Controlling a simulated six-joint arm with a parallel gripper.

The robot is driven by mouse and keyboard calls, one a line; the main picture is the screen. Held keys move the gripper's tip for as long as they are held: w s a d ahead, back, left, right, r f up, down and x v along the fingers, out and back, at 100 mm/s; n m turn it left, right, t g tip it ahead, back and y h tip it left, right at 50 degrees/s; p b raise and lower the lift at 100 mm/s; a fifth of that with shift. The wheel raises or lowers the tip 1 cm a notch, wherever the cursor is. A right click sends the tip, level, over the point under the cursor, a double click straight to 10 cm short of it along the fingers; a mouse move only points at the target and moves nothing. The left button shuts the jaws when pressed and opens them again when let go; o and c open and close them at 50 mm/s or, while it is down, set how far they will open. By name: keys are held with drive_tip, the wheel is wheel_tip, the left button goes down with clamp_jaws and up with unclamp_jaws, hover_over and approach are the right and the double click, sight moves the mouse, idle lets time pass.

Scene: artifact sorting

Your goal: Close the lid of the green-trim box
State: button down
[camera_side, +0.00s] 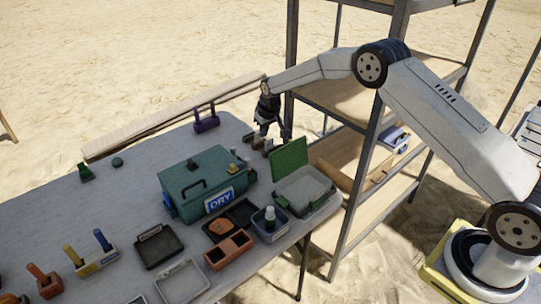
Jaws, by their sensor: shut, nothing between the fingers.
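The green-trim box (308,188) sits near the table's right end, a grey tray-like body with green trim. Its green lid (289,158) stands raised at the back left of the box. My gripper (270,138) points down just behind and left of the raised lid, above the table's far edge. It is shut and empty. Whether it touches the lid cannot be told from this view.
A teal box with a DRY label (207,184) stands left of the green-trim box. A small bin with a bottle (270,224) is in front. A purple-handled item (206,119) is at the back. Shelving (352,165) rises behind the right end. Several trays and tools fill the front left.

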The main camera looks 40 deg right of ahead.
sight(286, 157)
drive_tip(key=shift+s+f, duration=0.3)
drive_tip(key=shift+f, duration=0.6)
drive_tip(key=shift+s+f, duration=0.25)
drive_tip(key=shift+f, duration=0.65)
drive_tip(key=shift+s+f, duration=0.3)
drive_tip(key=shift+f, duration=0.6)
